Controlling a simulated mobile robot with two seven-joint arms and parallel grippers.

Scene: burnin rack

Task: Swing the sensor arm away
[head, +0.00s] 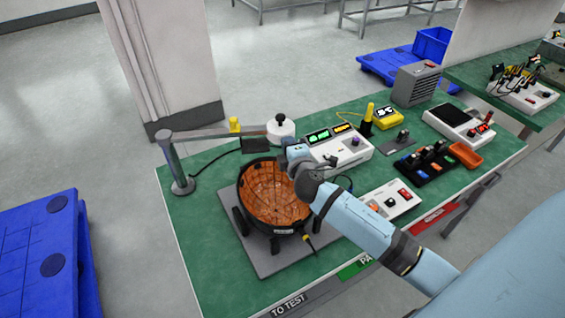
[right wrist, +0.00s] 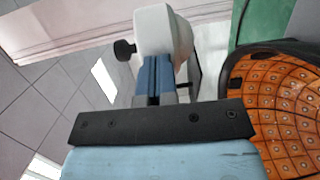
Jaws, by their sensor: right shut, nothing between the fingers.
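The sensor arm (head: 205,132) is a grey bar on a grey post (head: 175,165) at the left of the green bench. It carries a yellow clip and ends in a white sensor head (head: 281,131) with a black knob. The head hangs at the back edge of a round black fixture (head: 243,205) holding an orange gridded board (head: 268,195). My right gripper (head: 290,145) is shut and empty, right beside the sensor head. In the right wrist view the closed fingers (right wrist: 155,80) point at the white head (right wrist: 165,32); I cannot tell if they touch it. My left gripper is out of view.
A switch box (head: 390,203), an orange tray (head: 465,154) and a grey vented box (head: 417,83) are further right. A pillar (head: 160,60) rises behind the bench. Floor left of the post is open.

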